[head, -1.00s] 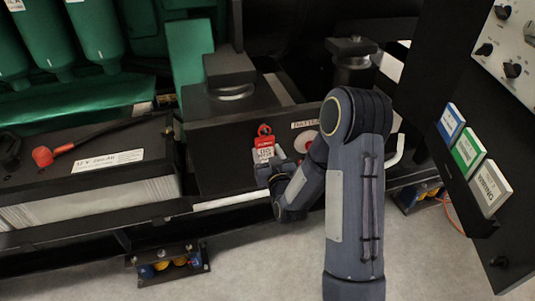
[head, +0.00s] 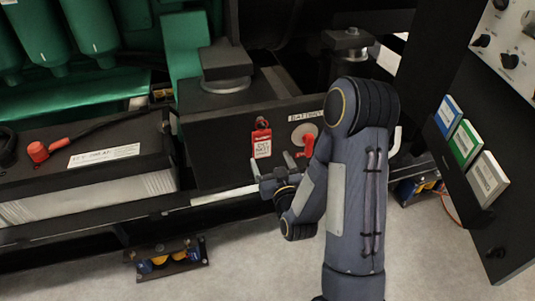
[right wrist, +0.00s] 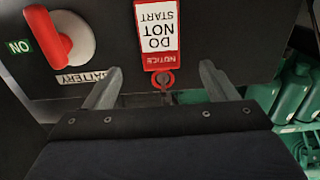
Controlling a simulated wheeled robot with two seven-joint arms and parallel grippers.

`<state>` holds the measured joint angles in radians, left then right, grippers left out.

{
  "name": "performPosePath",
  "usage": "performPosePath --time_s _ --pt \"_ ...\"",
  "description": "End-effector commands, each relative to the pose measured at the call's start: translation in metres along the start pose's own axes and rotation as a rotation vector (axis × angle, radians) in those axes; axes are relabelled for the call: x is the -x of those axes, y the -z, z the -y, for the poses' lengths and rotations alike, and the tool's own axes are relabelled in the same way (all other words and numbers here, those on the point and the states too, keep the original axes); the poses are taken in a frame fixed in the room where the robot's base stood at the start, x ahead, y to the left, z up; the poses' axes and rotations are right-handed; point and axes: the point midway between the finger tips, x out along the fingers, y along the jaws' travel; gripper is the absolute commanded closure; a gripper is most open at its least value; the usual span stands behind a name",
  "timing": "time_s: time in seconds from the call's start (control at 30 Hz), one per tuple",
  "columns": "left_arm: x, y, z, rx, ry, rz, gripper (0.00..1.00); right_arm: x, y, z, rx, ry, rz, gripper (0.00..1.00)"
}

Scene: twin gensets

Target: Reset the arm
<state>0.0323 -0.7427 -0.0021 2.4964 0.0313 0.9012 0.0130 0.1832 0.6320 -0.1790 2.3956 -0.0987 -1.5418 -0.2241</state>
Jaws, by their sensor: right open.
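A red and white "Notice, do not start" tag (head: 262,143) hangs on the dark panel of the genset frame. It also shows upside down in the right wrist view (right wrist: 158,35). My right gripper (head: 272,167) is open, just below and in front of the tag. In the right wrist view its two fingers (right wrist: 160,74) stand apart, with the tag beyond the gap and nothing held. The red battery switch handle (head: 308,145) is to the right of the tag; it also shows in the wrist view (right wrist: 50,33). My left gripper is not in view.
A black battery (head: 85,165) with a red terminal cap stands at left. Green engine parts (head: 70,85) are behind it. A dark control panel with blue, green and white binders (head: 467,143) is at right. Grey floor (head: 240,265) is clear in front.

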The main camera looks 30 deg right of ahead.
Motion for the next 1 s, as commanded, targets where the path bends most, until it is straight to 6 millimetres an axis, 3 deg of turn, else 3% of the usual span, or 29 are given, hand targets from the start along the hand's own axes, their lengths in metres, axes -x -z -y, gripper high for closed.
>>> performPosePath --time_s 0.33,0.57,0.77,1.0 --pt "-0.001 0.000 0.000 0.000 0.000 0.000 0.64 0.009 0.004 0.000 -0.007 0.002 0.010 0.21" --pt "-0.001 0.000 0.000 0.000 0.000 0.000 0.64 0.011 0.025 0.005 -0.088 0.053 0.201 0.21" --pt "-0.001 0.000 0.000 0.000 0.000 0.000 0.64 0.050 0.046 0.021 -0.184 0.144 0.467 0.21" --pt "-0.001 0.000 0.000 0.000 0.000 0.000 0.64 0.136 0.064 0.038 -0.250 0.260 0.774 0.21"
